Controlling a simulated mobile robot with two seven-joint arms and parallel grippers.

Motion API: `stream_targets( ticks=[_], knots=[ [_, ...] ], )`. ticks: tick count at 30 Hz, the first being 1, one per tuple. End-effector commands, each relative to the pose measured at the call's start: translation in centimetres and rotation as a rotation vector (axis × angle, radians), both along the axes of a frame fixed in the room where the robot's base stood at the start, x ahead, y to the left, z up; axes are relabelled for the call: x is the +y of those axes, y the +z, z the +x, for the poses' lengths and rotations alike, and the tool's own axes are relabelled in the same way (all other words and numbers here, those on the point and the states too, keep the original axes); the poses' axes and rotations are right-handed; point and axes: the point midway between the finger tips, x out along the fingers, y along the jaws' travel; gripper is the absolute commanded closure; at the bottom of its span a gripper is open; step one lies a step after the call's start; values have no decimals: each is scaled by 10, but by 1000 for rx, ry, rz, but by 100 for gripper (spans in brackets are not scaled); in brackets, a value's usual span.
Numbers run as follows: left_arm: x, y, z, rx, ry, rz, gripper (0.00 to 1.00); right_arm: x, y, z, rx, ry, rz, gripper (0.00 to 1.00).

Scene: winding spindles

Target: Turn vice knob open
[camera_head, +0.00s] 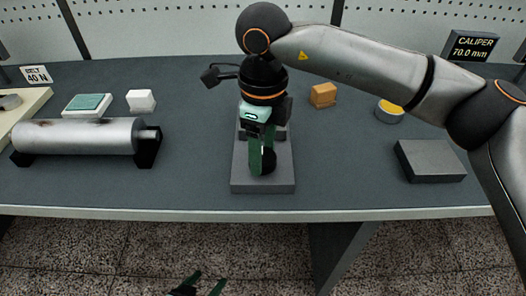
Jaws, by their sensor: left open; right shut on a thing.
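The vice has a grey block base (262,186) on the workbench, near its front edge at the middle. Its black round knob (268,161) shows beside the green fingers. My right gripper (261,162) points down over the base and is shut on the knob; the arm and gripper body hide most of the vice behind. My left gripper (198,284) is at the bottom of the picture, below the bench edge. Its green fingers are spread apart and nothing shows between them.
A metal cylinder (75,137) lies on black supports at the left. Behind it are a teal-topped block (88,103) and a white block (140,100). An orange block (323,95), a yellow-topped round tin (389,110) and a dark slab (430,160) stand right. The bench front right of the vice is clear.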

Motion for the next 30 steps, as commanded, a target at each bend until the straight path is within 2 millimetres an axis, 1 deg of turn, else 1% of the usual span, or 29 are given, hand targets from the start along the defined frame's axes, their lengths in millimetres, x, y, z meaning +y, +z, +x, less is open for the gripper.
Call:
stream_targets(
  ticks=[12,30],
  knots=[
    [2,-7,0,1,1,3,28,0,0,1,-1,395,1,92],
    [3,-8,0,1,2,5,28,0,1,1,-1,965,1,92]
  ],
)
